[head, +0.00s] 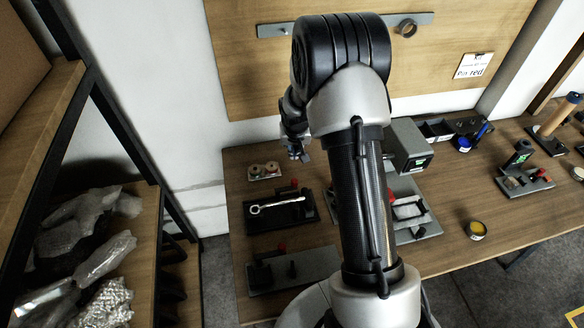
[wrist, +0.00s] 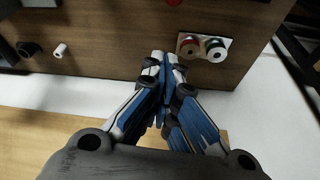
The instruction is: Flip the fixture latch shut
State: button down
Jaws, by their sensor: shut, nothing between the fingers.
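My gripper (head: 304,157) hangs above the back left of the wooden table in the head view, partly hidden by my own arm. In the wrist view its blue-and-grey fingers (wrist: 164,58) meet at the tips, shut and empty. Several dark fixtures with red knobs stand on the table. One holds a silver wrench (head: 277,205) with a red knob (head: 294,183) behind it. A grey-and-black fixture (head: 292,268) with a red knob (head: 282,247) is nearer the front. Another fixture (head: 420,229) is right of my arm. I cannot tell which part is the latch.
A small plate with two round spools (head: 264,170) lies left of my gripper; these spools (wrist: 203,47) also show in the wrist view. A grey box with a green display (head: 412,150) stands right of my arm. A shelf with wrapped items (head: 85,235) is at left.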

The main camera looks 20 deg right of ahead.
notch_tip(320, 180, down, 9)
jog(key=b, duration=0.2)
jog(key=shift+s+f+b, duration=0.2)
jog(key=shift+s+b, duration=0.1)
jog(key=shift+s, duration=0.05)
dwell(0.4)
jog(key=shift+a, duration=0.15)
jog(key=shift+f+b, duration=0.1)
jog(key=shift+b, duration=0.65)
jog(key=shift+s+m+b, duration=0.25)
jog(key=shift+m+b, duration=0.15)
jog(key=shift+b, duration=0.05)
